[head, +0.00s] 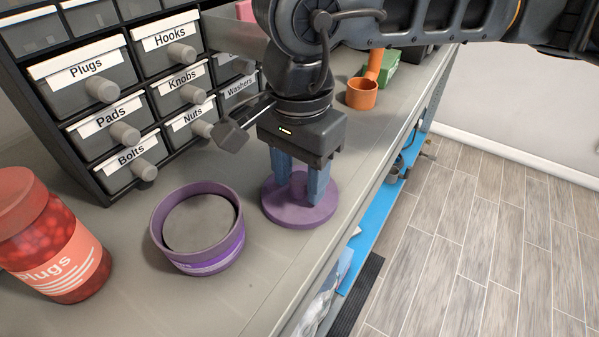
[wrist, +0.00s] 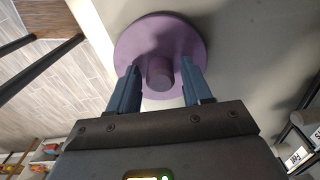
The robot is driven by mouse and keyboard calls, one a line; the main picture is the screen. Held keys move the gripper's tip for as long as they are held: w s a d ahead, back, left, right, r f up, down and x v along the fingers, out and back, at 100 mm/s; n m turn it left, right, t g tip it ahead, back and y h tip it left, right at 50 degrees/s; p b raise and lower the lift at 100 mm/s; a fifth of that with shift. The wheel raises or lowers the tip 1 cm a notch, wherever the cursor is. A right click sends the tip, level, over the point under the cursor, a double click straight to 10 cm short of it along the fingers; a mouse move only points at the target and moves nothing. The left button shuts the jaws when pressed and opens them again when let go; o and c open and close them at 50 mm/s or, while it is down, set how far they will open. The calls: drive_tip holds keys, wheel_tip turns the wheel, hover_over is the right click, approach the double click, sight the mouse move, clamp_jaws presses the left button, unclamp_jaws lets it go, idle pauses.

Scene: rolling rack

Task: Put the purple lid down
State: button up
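The purple lid (head: 292,214) is a round disc with a knob in its middle, lying flat and apparently resting on the grey worktop, right of the purple tub. In the wrist view, the lid (wrist: 187,40) and its knob (wrist: 160,73) show between my fingers. My gripper (head: 299,196) points down over the lid, its two blue fingers standing on either side of the knob. In the wrist view, a gap shows between each finger of my gripper (wrist: 160,82) and the knob, so it is open. The purple tub (head: 237,247) stands uncovered, with a grey inside.
A red jar (head: 52,240) labelled Plugs stands at the left. Labelled drawers (head: 120,128) line the back, one pulled out near my gripper. An orange cup (head: 361,94) stands farther along. The worktop (head: 262,270) is bare in front, with its edge close right of the lid.

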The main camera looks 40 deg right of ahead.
sight(299, 176)
drive_tip(key=shift+o, duration=0.4)
drive_tip(key=shift+r, duration=0.1)
drive_tip(key=shift+r+p, duration=0.2)
drive_tip(key=shift+p, duration=0.2)
wheel_tip(299, 176, up, 12)
drive_tip(key=b, duration=0.1)
drive_tip(key=shift+f, duration=0.15)
